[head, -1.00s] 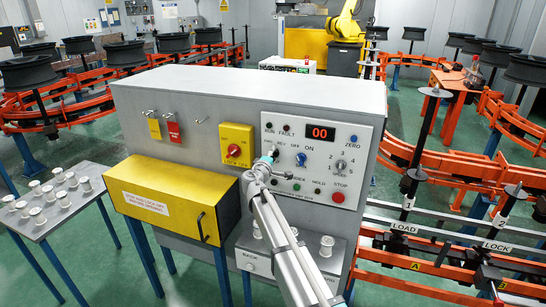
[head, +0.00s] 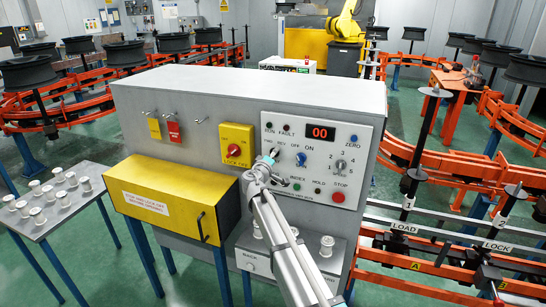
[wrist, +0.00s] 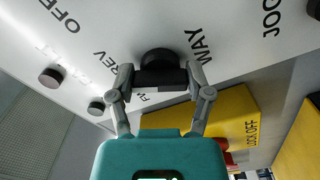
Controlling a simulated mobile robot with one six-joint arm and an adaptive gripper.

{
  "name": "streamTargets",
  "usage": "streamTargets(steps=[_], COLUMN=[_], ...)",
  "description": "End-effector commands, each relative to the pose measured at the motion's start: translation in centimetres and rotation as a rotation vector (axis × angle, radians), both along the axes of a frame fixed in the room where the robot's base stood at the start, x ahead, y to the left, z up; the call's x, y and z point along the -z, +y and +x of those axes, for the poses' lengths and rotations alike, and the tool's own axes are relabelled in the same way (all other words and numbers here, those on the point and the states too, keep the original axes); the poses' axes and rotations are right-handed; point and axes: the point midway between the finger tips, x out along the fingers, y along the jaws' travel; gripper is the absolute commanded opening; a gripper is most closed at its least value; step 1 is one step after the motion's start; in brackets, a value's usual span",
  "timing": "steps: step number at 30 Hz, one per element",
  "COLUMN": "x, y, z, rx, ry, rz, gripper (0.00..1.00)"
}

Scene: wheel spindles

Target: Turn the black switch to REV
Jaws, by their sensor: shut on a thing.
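The black switch (wrist: 158,56) sits on the grey control panel, in the upper middle of the wrist view. It has a round black base and a dark grip bar. My gripper (wrist: 160,78) is shut on this bar, one finger on each side. The REV label (wrist: 106,61) lies to the left of the switch in the wrist view. Another label is partly covered by the fingers. In the head view my gripper (head: 268,160) is at the panel's left part and hides most of the switch. I cannot tell where the switch points.
Close by are a blue switch (head: 301,159), the speed knob (head: 341,165), a red stop button (head: 338,197) and the yellow lock-off switch (head: 236,146). A yellow box (head: 160,202) juts out at lower left. Orange conveyor rails (head: 440,188) run at right.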

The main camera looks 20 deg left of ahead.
Motion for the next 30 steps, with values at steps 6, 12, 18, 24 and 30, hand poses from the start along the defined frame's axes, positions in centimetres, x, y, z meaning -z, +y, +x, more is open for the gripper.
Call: streamTargets(steps=[6,12,18,24,30], x=[0.0,0.0,0.0,0.0,0.0], y=[0.0,0.0,0.0,0.0,0.0], z=[0.0,0.0,0.0,-0.3,-1.9], rx=[0.0,0.0,0.0,0.0,0.0], ry=[0.001,0.0,0.0,0.0,0.001], rz=[0.002,0.001,0.0,0.0,0.0], gripper=[0.89,1.0,1.0,1.0,1.0])
